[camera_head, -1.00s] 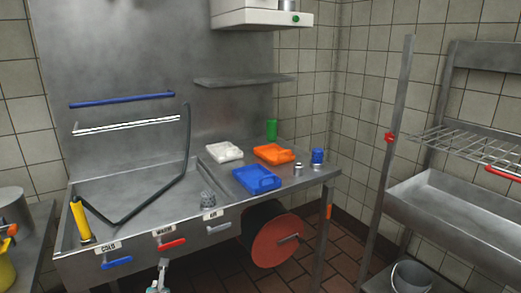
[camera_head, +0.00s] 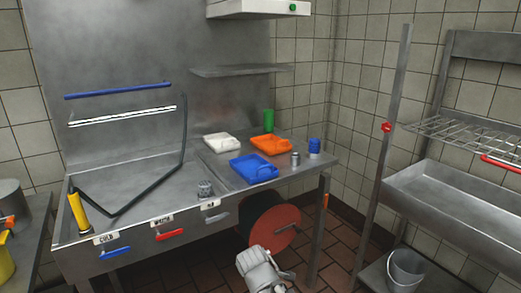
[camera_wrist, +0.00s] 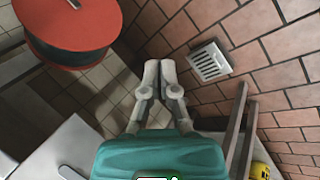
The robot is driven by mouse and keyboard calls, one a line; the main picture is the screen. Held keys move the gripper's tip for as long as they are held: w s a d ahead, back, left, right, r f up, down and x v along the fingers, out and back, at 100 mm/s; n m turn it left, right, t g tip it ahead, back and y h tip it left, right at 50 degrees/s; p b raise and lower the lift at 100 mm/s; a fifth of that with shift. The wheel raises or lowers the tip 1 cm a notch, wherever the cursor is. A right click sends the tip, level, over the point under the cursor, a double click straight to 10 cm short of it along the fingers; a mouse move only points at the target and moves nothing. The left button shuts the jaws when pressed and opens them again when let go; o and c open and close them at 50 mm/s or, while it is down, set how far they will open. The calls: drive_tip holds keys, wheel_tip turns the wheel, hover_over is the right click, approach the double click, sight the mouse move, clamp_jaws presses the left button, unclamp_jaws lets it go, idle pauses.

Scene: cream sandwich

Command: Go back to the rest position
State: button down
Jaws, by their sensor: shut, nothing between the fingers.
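My gripper (camera_wrist: 156,72) is in the middle of the wrist view with its pale fingers together and nothing between them. It hangs over the floor, clear of any object. In the head view, a pale grey part of my arm (camera_head: 260,268) shows at the bottom centre, below the counter and in front of the red reel. The fingertips are not clear in that view.
The red hose reel (camera_head: 276,228) hangs under the counter; it also shows close by in the wrist view (camera_wrist: 72,30). Blue (camera_head: 254,169), orange (camera_head: 270,145) and white (camera_head: 222,143) trays lie on the counter. A bucket (camera_head: 406,270) stands right. A floor drain (camera_wrist: 209,61) shows.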

drive_tip(key=s+d+f+m+g+y, duration=0.1)
drive_tip(key=s+d+m+g, duration=0.2)
drive_tip(key=d+m, duration=0.5)
drive_tip(key=s+d+f+m+g, duration=0.2)
drive_tip(key=s+d+m+g, duration=0.1)
drive_tip(key=d+m, duration=0.45)
wheel_tip(320, 180, up, 26)
drive_tip(key=d+p, duration=0.1)
drive_tip(key=p, duration=2.4)
drive_tip(key=shift+p, duration=0.35)
drive_tip(key=shift+r, duration=0.1)
